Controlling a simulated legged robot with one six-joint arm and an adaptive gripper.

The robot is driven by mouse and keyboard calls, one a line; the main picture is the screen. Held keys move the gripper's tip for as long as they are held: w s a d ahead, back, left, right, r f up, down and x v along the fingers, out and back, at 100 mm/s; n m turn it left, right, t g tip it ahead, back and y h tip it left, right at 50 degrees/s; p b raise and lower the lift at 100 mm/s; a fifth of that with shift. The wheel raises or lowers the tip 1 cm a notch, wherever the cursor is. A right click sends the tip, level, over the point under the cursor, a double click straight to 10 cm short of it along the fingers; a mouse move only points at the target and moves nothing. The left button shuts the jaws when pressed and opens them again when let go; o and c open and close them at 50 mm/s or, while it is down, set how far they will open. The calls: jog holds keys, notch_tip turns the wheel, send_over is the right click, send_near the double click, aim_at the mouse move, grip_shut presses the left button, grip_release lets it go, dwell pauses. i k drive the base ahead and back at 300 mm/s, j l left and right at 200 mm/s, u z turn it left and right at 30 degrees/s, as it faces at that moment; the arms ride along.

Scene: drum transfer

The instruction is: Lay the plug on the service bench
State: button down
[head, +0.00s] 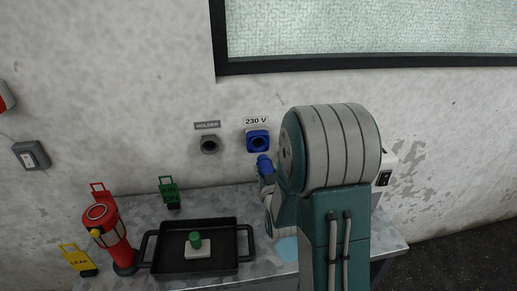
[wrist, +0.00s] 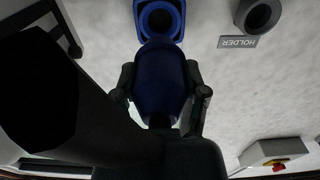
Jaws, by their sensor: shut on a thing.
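The blue plug (head: 264,165) is held by my gripper just below and in front of the blue 230 V socket (head: 258,142) on the wall. In the wrist view, my gripper (wrist: 163,92) is shut on the plug (wrist: 160,75), with one finger on each side. The socket opening (wrist: 160,18) shows dark beyond the plug's end, and the plug looks apart from it. The grey metal service bench (head: 225,201) stands below against the wall. My arm hides part of the bench's right side.
The grey holder (head: 209,145) is left of the socket. On the bench are a black tray (head: 196,272) with a green-knobbed block (head: 197,246), a red lamp-like cylinder (head: 112,232), a yellow tag (head: 77,260) and a green item (head: 170,193). A pale blue patch (head: 287,249) lies beside my arm.

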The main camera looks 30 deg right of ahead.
aim_at(250, 208)
jog(key=k+j, duration=0.2)
jog(key=k, duration=0.3)
jog(key=k+j, duration=0.2)
jog(key=k, duration=0.25)
